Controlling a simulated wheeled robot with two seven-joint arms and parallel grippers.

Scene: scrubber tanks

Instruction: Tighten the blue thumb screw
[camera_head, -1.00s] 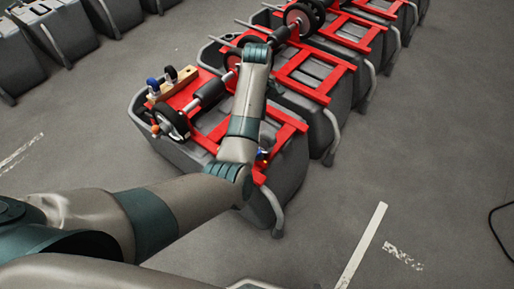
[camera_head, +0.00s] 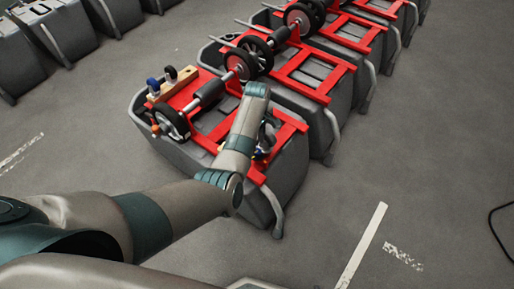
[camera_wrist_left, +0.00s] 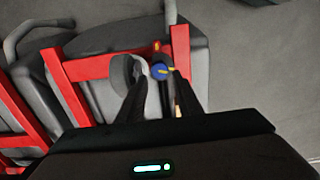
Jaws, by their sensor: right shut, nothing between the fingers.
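The blue thumb screw (camera_wrist_left: 159,71) has a yellow mark and shows beyond and between my left fingertips in the left wrist view. It sits by the red frame (camera_wrist_left: 110,64) on a grey tank. In the head view a small blue spot of it (camera_head: 258,154) shows beside my arm, at the near right part of the nearest tank. My left gripper (camera_wrist_left: 161,78) is open, its two dark fingers on either side of the screw with gaps visible; whether they touch it I cannot tell. In the head view my left gripper (camera_head: 266,143) is mostly hidden behind my wrist. My right gripper is in neither view.
The nearest grey tank (camera_head: 186,157) carries wheels and a wooden block (camera_head: 176,84) with a blue knob (camera_head: 152,83). More tanks with red frames (camera_head: 314,74) stand behind it. Grey tanks (camera_head: 55,42) line the back left.

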